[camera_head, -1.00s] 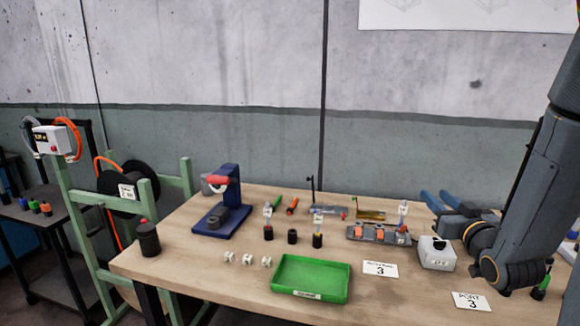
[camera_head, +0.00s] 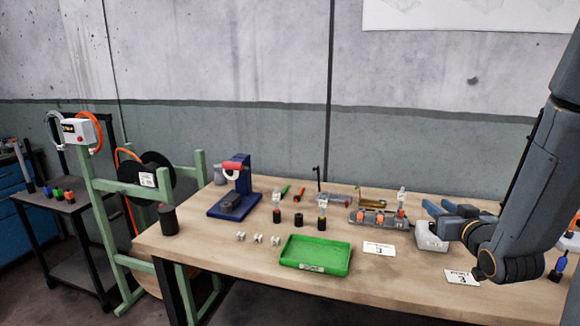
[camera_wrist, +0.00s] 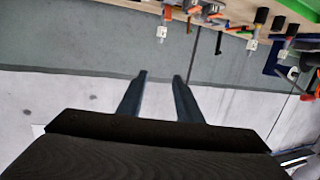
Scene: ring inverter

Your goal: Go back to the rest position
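My gripper (camera_head: 436,208) is at the right of the head view, over the right part of the wooden table (camera_head: 215,257), its blue-grey fingers pointing left. In the wrist view its two fingers (camera_wrist: 160,78) stand apart with only the grey wall between them, so it is open and empty. The arm comes down from the upper right and folds at the wrist.
A green tray (camera_head: 316,268) is at the table's front, with small white cubes (camera_head: 258,239) to its left. A blue press (camera_head: 237,190) stands at the back left. A grey fixture with orange parts (camera_head: 375,217) is left of my gripper. A green-framed reel stand (camera_head: 110,220) is beyond the left edge.

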